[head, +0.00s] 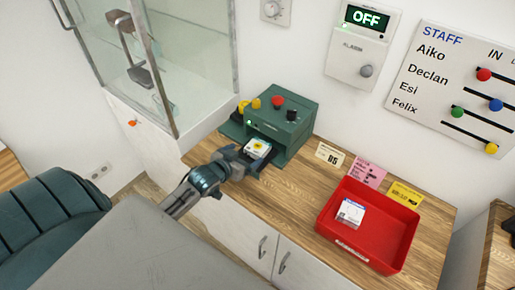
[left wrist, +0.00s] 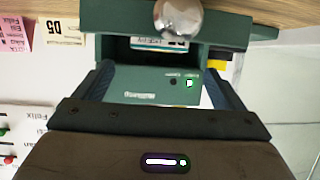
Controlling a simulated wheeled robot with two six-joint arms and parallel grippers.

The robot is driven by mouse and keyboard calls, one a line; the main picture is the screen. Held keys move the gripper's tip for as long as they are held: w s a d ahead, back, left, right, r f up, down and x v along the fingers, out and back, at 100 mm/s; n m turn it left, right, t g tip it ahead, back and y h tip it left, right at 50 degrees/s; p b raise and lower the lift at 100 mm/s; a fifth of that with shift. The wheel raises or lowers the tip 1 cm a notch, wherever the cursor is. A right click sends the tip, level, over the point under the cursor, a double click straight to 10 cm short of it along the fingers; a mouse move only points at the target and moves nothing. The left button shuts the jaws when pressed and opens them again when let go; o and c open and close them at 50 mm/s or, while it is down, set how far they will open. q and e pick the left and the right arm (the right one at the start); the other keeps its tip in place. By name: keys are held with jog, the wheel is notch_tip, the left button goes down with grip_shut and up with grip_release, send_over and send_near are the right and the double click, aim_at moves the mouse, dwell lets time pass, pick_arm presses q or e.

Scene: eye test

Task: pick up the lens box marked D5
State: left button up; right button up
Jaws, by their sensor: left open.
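A small white box with a yellow patch (head: 258,147) sits at the front opening of the green machine (head: 290,112). My left gripper (head: 243,156) is open, just left of this box. In the left wrist view, its fingers (left wrist: 163,85) stand apart in front of the machine's green face (left wrist: 135,84), with a white and blue edge (left wrist: 160,43) in the dark slot. A white box with a blue edge (head: 350,212) lies in the red tray (head: 338,238). I cannot read D5 on either box. My right gripper is not in view.
A card reading D5 (head: 329,155), a pink card (head: 368,172) and a yellow card (head: 405,194) stand on the wooden counter (head: 292,190) behind the tray. A glass cabinet (head: 190,50) stands left of the machine. Bare counter lies between machine and tray.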

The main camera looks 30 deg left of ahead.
aim_at(257, 146)
pick_arm(q)
jog(key=x, duration=0.3)
jog(key=p+x, duration=0.2)
jog(key=x, duration=0.2)
jog(key=shift+w+d, duration=0.1)
jog(key=shift+w, duration=0.2)
jog(key=shift+w+f, duration=0.25)
jog(key=shift+c, duration=0.2)
jog(key=c, duration=1)
